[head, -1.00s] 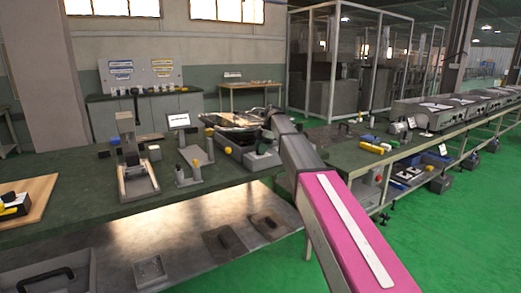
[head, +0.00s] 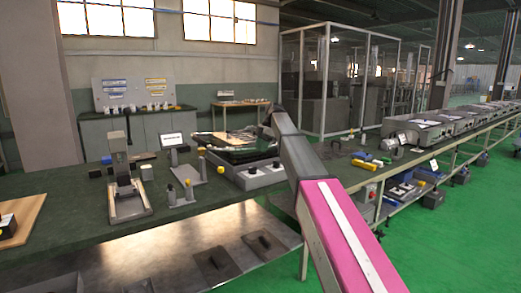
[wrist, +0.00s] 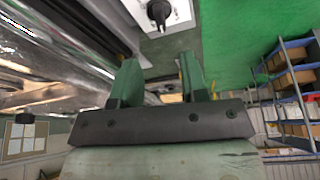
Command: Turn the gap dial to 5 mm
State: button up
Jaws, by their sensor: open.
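A black dial knob (wrist: 158,11) on a white plate shows at the top edge of the wrist view, cut off by the frame. My gripper (wrist: 159,63) is open, its two fingers apart with nothing between them. The knob lies beyond the fingertips, apart from them. In the head view a grey machine box (head: 243,178) with dark knobs on its front stands on the green bench, partly behind my arm. My gripper is not clearly visible there. The dial's scale and setting cannot be read.
A grey press-like fixture (head: 123,180) and a small stand with yellow-topped posts (head: 184,190) stand left of the box. A metal shelf (head: 150,262) runs along the bench front. A conveyor with grey units (head: 410,132) lies to the right. Green floor is open at right.

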jog(key=o, duration=0.6)
jog(key=shift+c, duration=0.2)
jog(key=m+t+h, duration=0.2)
jog(key=m+t, duration=0.4)
jog(key=m, duration=1.2)
send_near(253, 170)
jog(key=x, duration=0.8)
jog(key=shift+w+a+f, duration=0.15)
jog(key=shift+w, duration=0.3)
jog(key=c, duration=0.9)
